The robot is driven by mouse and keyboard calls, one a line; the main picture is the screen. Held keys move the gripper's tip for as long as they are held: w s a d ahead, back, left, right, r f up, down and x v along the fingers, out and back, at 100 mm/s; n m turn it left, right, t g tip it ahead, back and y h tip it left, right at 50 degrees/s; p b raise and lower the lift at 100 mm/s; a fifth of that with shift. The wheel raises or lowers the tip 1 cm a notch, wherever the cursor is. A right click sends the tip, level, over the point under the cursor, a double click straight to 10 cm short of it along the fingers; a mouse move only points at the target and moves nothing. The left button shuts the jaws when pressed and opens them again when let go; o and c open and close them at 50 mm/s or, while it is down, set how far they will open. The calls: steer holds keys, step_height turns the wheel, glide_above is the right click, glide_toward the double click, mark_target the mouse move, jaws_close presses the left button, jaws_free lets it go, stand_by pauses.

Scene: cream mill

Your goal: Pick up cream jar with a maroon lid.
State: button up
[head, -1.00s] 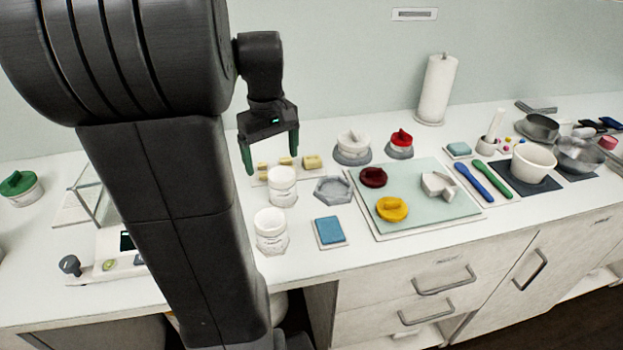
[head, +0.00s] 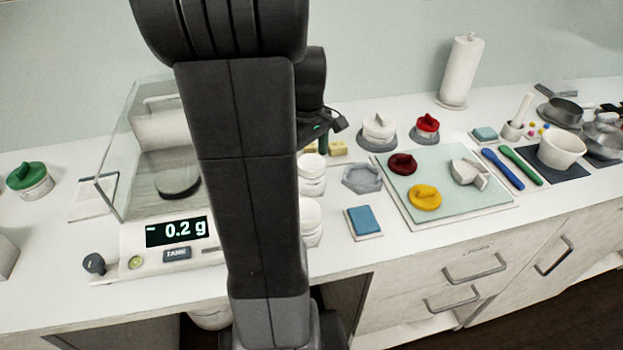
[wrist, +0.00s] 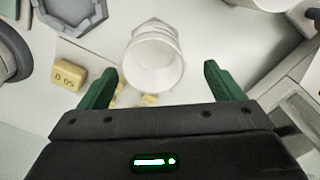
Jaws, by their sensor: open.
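A maroon lid (head: 402,163) lies on a pale green mat (head: 436,212), apart from any jar. I see no jar wearing a maroon lid. Two white jars, a back one (head: 313,188) and a front one (head: 310,217), stand partly hidden behind my arm. In the wrist view, a white open jar (wrist: 152,64) shows between and beyond my fingertips; I cannot tell which jar it is. My gripper (wrist: 160,70) is open, with nothing held. In the head view, my arm hides much of the gripper.
A yellow lid (head: 425,198) and a white piece (head: 468,174) share the mat. A grey hexagonal holder (head: 362,177) and a blue sponge (head: 364,221) lie left of it. Yellow blocks (wrist: 69,76) sit near the jar. A scale (head: 130,236) with glass panels stands left.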

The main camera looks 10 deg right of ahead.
steer(key=shift+w+d+f, duration=0.1)
steer(key=shift+d+f, duration=0.1)
steer(key=shift+f, duration=1.15)
steer(key=shift+w+d+f, duration=0.1)
steer(key=shift+d+f, duration=0.05)
steer(key=shift+f, duration=1.15)
steer(key=c, duration=1.1)
